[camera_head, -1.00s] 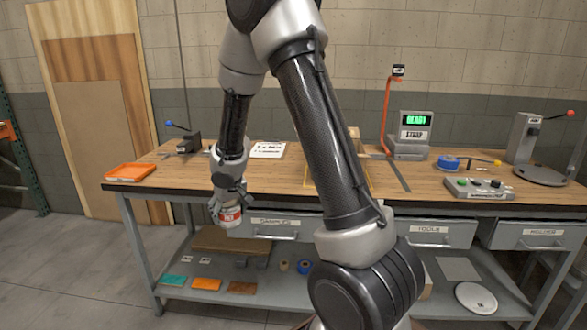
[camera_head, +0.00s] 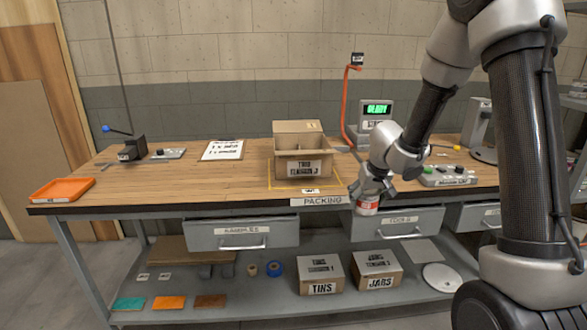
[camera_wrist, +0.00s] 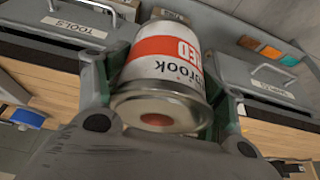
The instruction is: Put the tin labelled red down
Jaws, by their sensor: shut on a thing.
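The tin labelled red (camera_wrist: 165,65) is white with a red band and a metal rim, and its label reads upside down in the wrist view. My gripper (camera_head: 368,196) is shut on it, with one finger on each side. In the head view the tin (camera_head: 367,207) hangs in front of the bench's front edge, near the tools drawer. It is clear of any surface there. The wooden bench top (camera_head: 120,190) is behind it.
An open carton (camera_head: 303,168) stands in a yellow outline above the packing label. An orange tray (camera_head: 62,190) is at the left, a control box (camera_head: 447,178) at the right. The lower shelf holds cartons marked tins (camera_head: 321,274) and jars (camera_head: 377,270). The bench top left of the carton is mostly clear.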

